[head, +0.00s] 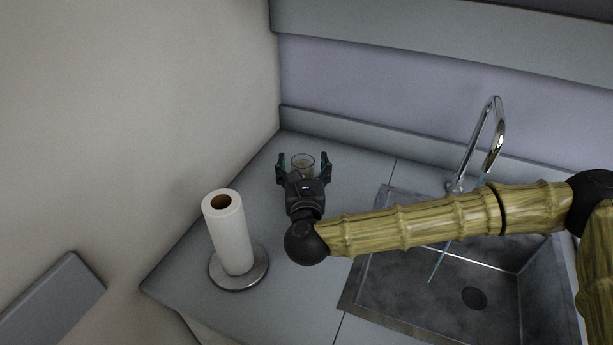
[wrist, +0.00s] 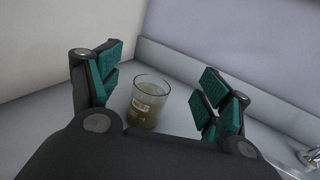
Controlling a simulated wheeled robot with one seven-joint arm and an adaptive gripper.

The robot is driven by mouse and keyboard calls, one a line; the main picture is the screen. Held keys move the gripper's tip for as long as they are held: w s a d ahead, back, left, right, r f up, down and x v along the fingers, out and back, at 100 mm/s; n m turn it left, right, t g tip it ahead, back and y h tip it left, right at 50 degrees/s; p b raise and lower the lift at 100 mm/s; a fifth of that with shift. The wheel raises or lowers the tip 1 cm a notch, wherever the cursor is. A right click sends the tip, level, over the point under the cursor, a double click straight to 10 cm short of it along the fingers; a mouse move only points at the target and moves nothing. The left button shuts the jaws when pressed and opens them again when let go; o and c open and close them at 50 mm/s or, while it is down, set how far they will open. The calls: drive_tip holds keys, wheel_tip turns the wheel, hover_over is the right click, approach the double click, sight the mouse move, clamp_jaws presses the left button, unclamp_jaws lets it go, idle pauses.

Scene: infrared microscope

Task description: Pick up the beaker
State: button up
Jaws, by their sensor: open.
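The beaker (head: 303,161) is a small clear glass on the counter near the back corner. In the wrist view the beaker (wrist: 149,103) stands upright with a pale label and brownish-green contents in its lower part. My gripper (head: 304,163) is open, its two fingers spread to either side of the beaker in the head view. In the wrist view my gripper (wrist: 160,92) has its teal finger pads apart, with the beaker between and slightly ahead of them, closer to the left pads. I see no contact. The gripper's body hides part of the beaker in the head view.
A paper towel roll (head: 230,235) on a round metal stand is left of my gripper. A sink (head: 440,290) with a curved chrome faucet (head: 497,135) is to the right. Walls stand behind and to the left of the counter (head: 350,165). Bare counter surrounds the beaker.

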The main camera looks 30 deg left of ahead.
sight(303, 169)
wheel_tip(303, 169, down, 8)
drive_tip(key=shift+r, duration=0.1)
drive_tip(key=shift+w+a+r, duration=0.15)
drive_tip(key=shift+w+a, duration=0.05)
drive_tip(key=shift+w, duration=0.2)
drive_tip(key=shift+p+x, duration=0.4)
drive_tip(key=shift+x, duration=2.85)
drive_tip(key=c, duration=1.1)
